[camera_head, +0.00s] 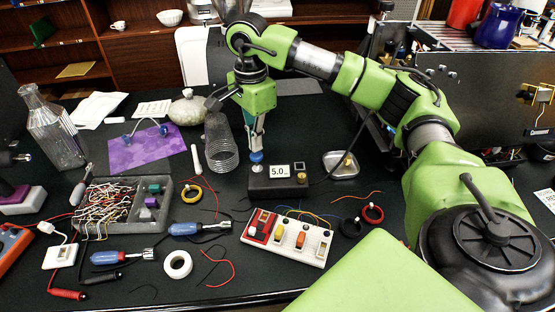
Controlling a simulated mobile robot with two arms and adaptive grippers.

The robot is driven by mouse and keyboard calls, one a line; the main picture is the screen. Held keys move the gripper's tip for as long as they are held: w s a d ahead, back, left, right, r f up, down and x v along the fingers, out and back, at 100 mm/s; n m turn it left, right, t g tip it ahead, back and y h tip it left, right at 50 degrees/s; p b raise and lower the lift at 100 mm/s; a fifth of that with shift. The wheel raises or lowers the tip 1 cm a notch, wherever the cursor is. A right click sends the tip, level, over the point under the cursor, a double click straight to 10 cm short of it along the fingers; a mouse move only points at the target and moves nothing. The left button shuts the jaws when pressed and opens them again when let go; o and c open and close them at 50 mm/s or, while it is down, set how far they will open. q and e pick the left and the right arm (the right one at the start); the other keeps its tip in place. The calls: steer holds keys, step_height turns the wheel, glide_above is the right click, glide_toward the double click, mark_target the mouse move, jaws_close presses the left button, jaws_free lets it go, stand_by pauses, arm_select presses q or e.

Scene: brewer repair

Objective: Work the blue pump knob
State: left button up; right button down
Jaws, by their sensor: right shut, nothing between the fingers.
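The blue pump knob (257,157) stands on a short white post at the left end of a black box. The box (312,187) has a small display (279,171) reading about 5.0. My right gripper (256,142) points straight down over the knob, shut and empty. Its fingertips are right at the knob's top; I cannot tell whether they touch it. My left gripper is not in view.
A clear ribbed cylinder (221,150) stands just left of the gripper. A switch panel (295,244), tape rings and screwdrivers (123,256) lie in front. A small metal dish (341,164) is right of the box. A grey tray of wires (150,222) sits left.

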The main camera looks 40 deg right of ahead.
mark_target(256, 154)
steer(key=shift+f+b, duration=1.1)
steer(key=shift+f, duration=0.6)
steer(key=shift+r+p, duration=1.3)
steer(key=shift+r, duration=0.65)
